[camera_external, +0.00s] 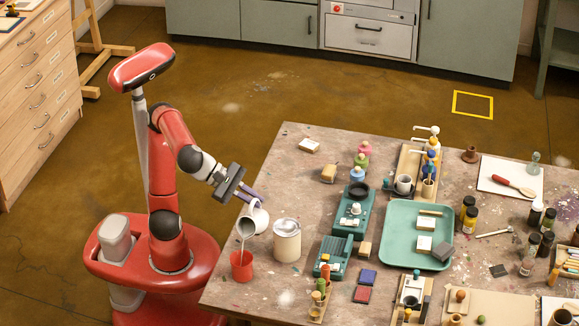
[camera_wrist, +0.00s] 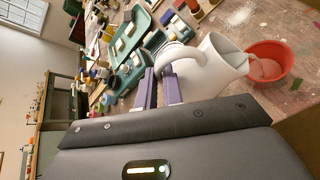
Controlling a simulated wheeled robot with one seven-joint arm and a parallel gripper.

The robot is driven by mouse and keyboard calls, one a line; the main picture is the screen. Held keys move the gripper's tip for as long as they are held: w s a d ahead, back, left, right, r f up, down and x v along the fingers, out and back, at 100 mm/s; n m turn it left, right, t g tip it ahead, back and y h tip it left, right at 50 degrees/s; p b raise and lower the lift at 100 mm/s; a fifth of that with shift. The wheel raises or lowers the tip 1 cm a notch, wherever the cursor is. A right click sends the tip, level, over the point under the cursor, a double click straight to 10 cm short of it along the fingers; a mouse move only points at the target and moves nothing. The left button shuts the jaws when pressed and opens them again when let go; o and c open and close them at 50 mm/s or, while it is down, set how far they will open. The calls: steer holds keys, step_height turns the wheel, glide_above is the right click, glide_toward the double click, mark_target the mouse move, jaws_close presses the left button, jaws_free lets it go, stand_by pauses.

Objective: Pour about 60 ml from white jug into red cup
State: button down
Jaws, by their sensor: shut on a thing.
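The white jug (camera_external: 258,217) is held tilted in the air above the table's near left corner. My gripper (camera_external: 247,194) is shut on the jug at its handle side. The red cup (camera_external: 242,265) stands upright on the table just below the jug's spout. A thin greyish stream runs from the spout down to the cup in the external view. In the wrist view the jug (camera_wrist: 212,68) tips toward the cup (camera_wrist: 283,56), with some pale liquid visible inside the cup. My gripper's purple fingers (camera_wrist: 160,88) show there at the handle. The level in the jug is hidden.
The table's left edge (camera_external: 235,225) is near the cup.

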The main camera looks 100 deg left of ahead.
steer(key=shift+d+m+y, duration=0.3)
steer(key=shift+d, duration=0.05)
stand_by(1.0)
steer(key=shift+s+d+f+m+t+y, duration=0.15)
steer(key=shift+d+f+y, duration=0.1)
steer(key=shift+d+f, duration=0.2)
steer(key=shift+s+d+f+m+t+y, duration=0.15)
steer(key=shift+d+f+y, duration=0.15)
steer(key=shift+d, duration=0.15)
steer(key=shift+w+a+r+n+h, duration=0.1)
steer(key=shift+a+r+n+h, duration=0.15)
steer(key=shift+a+r+h, duration=0.3)
steer(key=shift+w+a+r+n+h, duration=0.1)
steer(key=shift+a+r+n+h, duration=0.15)
steer(key=shift+a, duration=0.5)
steer(key=shift+f, duration=0.15)
steer(key=b, duration=0.2)
steer(key=a+n+g+h+b, duration=0.1)
steer(key=shift+w+a+n+h+b, duration=0.15)
steer(key=shift+n+h+b, duration=0.15)
steer(key=shift+b, duration=0.1)
steer(key=shift+w+a+r+n+p, duration=0.1)
steer(key=shift+a+r+n+p, duration=0.15)
steer(key=shift+a+n+p, duration=0.15)
steer(key=shift+h, duration=0.35)
steer(key=shift+a+f+n+h, duration=0.2)
steer(key=shift+f+n+h, duration=0.1)
steer(key=shift+f+h, duration=0.15)
